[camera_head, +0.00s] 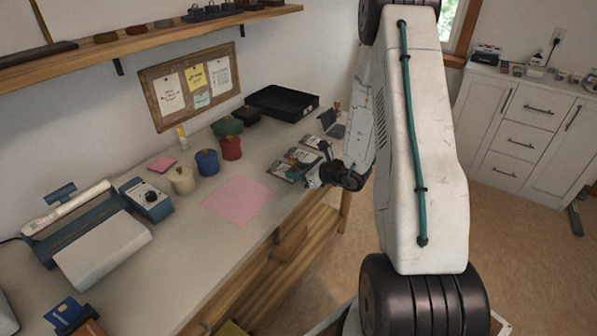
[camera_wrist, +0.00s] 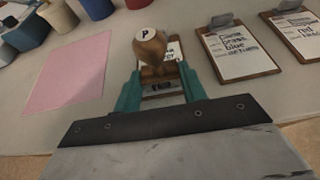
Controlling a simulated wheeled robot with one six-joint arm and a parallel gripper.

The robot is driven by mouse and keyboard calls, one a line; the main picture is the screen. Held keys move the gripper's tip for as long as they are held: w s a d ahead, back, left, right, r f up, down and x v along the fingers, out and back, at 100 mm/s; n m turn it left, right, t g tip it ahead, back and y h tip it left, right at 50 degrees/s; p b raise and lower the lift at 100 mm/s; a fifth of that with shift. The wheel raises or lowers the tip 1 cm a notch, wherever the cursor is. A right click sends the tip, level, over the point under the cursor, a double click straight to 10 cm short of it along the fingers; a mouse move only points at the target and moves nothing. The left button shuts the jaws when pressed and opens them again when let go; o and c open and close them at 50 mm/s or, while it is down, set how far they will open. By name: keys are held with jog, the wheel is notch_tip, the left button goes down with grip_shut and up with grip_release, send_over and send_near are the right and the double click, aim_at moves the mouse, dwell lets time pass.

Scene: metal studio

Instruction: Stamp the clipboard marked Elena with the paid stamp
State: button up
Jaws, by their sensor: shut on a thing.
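My gripper (camera_wrist: 160,86) is shut on a wooden-handled stamp (camera_wrist: 151,50) with a white disc on top marked "P". In the head view my gripper (camera_head: 322,174) is over the table's right end, by the clipboards. The stamp is upright in front of one clipboard (camera_wrist: 175,50) and hides much of its paper; I cannot tell whether it touches it. Two more brown clipboards lie to the right: a middle one (camera_wrist: 236,50) with lines like "press" and "blue", and a far right one (camera_wrist: 302,33) with "red". The names on them are too blurred to read surely.
A pink sheet (camera_wrist: 68,72) lies left of the clipboards on the pale table. Blue (camera_head: 207,162), red (camera_head: 231,148) and cream (camera_head: 183,181) pots stand behind it. A black tray (camera_head: 283,101) is at the back. The table's front edge is close to my gripper.

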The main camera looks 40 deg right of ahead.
jog(key=shift+r, duration=3.5)
